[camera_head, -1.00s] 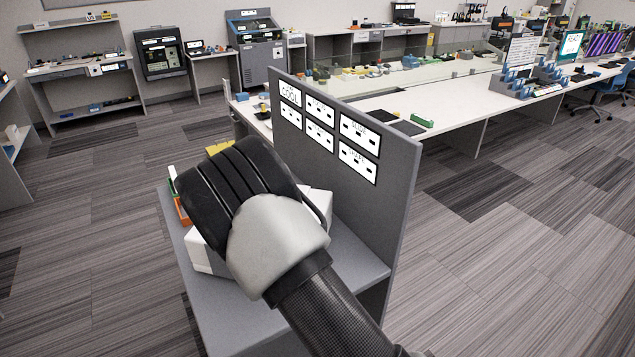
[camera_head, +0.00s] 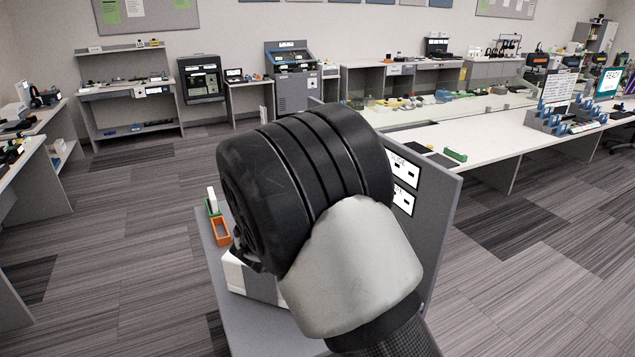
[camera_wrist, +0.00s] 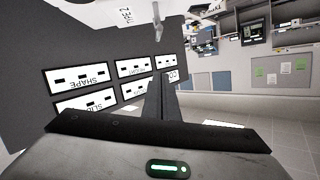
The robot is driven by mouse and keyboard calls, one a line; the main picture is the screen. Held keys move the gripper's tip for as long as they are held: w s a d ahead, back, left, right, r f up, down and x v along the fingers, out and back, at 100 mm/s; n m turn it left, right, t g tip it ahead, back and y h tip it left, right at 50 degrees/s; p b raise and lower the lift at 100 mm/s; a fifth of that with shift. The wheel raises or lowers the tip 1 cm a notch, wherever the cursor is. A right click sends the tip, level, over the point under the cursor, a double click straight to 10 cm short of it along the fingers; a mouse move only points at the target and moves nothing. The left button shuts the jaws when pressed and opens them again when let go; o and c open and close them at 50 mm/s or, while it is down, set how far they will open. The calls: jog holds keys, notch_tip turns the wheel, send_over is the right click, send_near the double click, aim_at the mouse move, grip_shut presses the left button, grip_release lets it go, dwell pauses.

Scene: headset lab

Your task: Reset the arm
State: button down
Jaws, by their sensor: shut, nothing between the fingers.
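My arm rises from the bottom of the head view, its pale grey and black wrist large in the middle, in front of a grey stand. My gripper (camera_wrist: 163,98) shows in the wrist view as two dark fingers pressed together, with nothing between them. In the head view the fingers are hidden behind my wrist. The stand's upright grey panel (camera_head: 437,215) carries white labelled cards (camera_wrist: 88,77). The wrist view shows the panel and cards upside down, close to the fingers. I cannot tell the exact gap between them.
A white box (camera_head: 250,280) and an orange bin (camera_head: 221,231) sit on the stand's shelf, left of and below my wrist. A long white table (camera_head: 480,135) runs behind to the right. Shelves (camera_head: 125,85) line the back wall. Carpet on both sides is clear.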

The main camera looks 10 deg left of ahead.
jog(key=s+d+r+n+g+y, duration=0.4)
jog(key=s+d+r, duration=0.4)
jog(key=d+r, duration=0.4)
jog(key=s+d+g+h, duration=0.1)
jog(key=s+d, duration=0.4)
jog(key=s, duration=0.4)
jog(key=s+d+g, duration=0.2)
jog(key=s+d, duration=0.4)
jog(key=s, duration=0.4)
jog(key=s+d+f+g+h+p, duration=0.1)
jog(key=s+d+g, duration=0.1)
jog(key=s+d, duration=0.4)
jog(key=s, duration=0.3)
jog(key=shift+s+d+n+h, duration=0.2)
jog(key=shift+s+n+h, duration=0.1)
jog(key=shift+n, duration=0.1)
